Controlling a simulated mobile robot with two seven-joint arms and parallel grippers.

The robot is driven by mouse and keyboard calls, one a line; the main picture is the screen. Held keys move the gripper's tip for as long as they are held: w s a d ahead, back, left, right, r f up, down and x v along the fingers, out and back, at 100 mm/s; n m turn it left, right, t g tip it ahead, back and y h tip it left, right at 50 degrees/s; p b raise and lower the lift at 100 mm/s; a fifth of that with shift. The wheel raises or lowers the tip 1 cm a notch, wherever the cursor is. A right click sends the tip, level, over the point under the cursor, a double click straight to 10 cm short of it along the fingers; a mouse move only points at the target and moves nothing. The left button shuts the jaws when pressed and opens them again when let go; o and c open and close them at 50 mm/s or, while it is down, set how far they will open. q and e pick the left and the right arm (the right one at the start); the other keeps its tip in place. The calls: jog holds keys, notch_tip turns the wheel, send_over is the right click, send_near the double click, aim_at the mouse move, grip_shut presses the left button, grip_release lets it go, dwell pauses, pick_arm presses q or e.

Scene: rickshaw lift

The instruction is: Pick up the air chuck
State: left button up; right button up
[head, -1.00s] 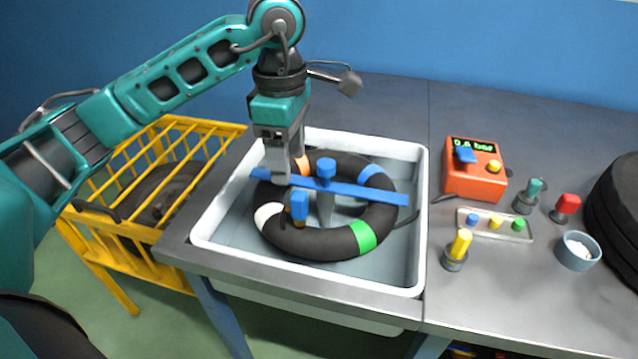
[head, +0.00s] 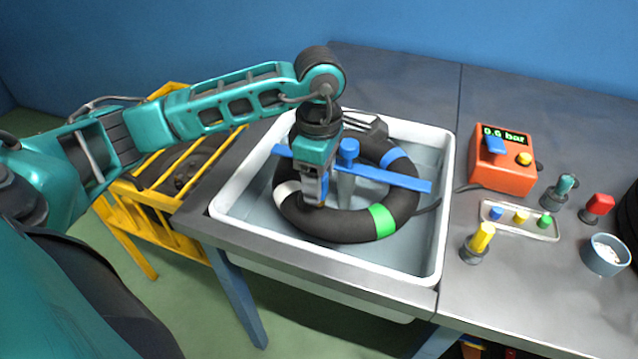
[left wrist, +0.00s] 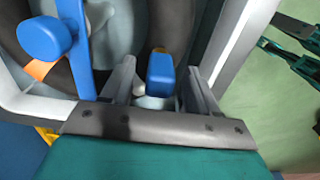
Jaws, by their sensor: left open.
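The air chuck (left wrist: 160,75) shows in the left wrist view as a blue block with some orange at its far end. It lies between the two grey fingers of my left gripper, with a gap visible on each side. In the head view my left gripper (head: 314,198) points down over the near left part of the black tube (head: 345,226) and hides most of the chuck. The left gripper is open around the chuck.
The tube lies in a white basin (head: 446,200), under a blue bar (head: 397,178) with a blue knob. Right of it stand a red pressure box (head: 503,174), a small tray (head: 519,230), a yellow-topped peg (head: 481,240) and a bowl (head: 604,262). A yellow crate (head: 140,222) stands left.

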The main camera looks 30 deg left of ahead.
pick_arm(q)
jog(key=shift+f, duration=0.9)
jog(key=c, duration=1)
jog(key=shift+r, duration=0.15)
jog(key=shift+w+r, duration=0.1)
jog(key=shift+r, duration=0.5)
notch_tip(320, 180, up, 19)
jog(key=shift+f+p, duration=0.2)
jog(key=shift+p, duration=1)
